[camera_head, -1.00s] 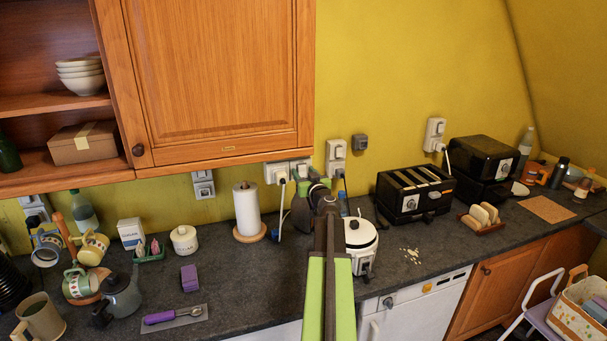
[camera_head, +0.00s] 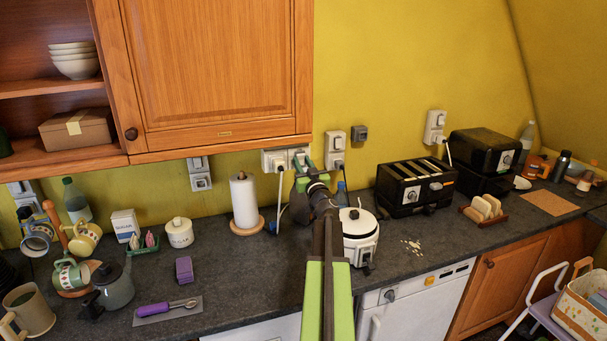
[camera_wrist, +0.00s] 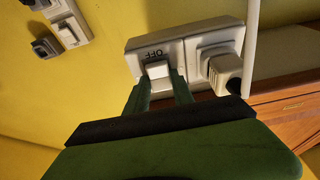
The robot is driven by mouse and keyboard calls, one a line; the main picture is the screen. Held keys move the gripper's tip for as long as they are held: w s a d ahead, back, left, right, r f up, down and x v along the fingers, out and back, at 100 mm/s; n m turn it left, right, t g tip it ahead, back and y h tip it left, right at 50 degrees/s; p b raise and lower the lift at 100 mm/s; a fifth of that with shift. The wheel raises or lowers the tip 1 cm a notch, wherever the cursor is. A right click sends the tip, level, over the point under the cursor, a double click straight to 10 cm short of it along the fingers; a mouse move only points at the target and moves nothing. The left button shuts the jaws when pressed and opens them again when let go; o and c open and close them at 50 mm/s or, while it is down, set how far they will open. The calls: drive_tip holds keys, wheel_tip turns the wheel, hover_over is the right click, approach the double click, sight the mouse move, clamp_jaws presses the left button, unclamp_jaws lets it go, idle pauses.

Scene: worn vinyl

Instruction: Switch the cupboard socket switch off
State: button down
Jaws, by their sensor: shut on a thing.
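The cupboard socket (camera_head: 272,160) is a white double unit on the yellow wall, just under the cupboard's lower edge. In the wrist view its white plate (camera_wrist: 137,62) appears upside down, with the word OFF beside a small white switch (camera_wrist: 157,70). My gripper (camera_wrist: 164,82) has its green fingers on either side of this switch and is shut on it. In the head view my gripper (camera_head: 303,168) is at the right part of the socket and partly covers it. A white plug (camera_wrist: 226,72) with a white cable fills the other half.
The wooden cupboard (camera_head: 215,75) hangs directly above the socket. Another socket (camera_head: 335,145) with a plug is to the right. A paper towel roll (camera_head: 245,203) and a white cooker (camera_head: 360,235) stand on the counter below, near my arm.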

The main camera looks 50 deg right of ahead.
drive_tip(key=shift+f+t+h+b, duration=0.3)
drive_tip(key=shift+f+t+b, duration=0.15)
drive_tip(key=shift+b, duration=0.45)
drive_tip(key=shift+r, duration=0.25)
drive_tip(key=c, duration=1.1)
unclamp_jaws()
drive_tip(key=shift+h, duration=0.3)
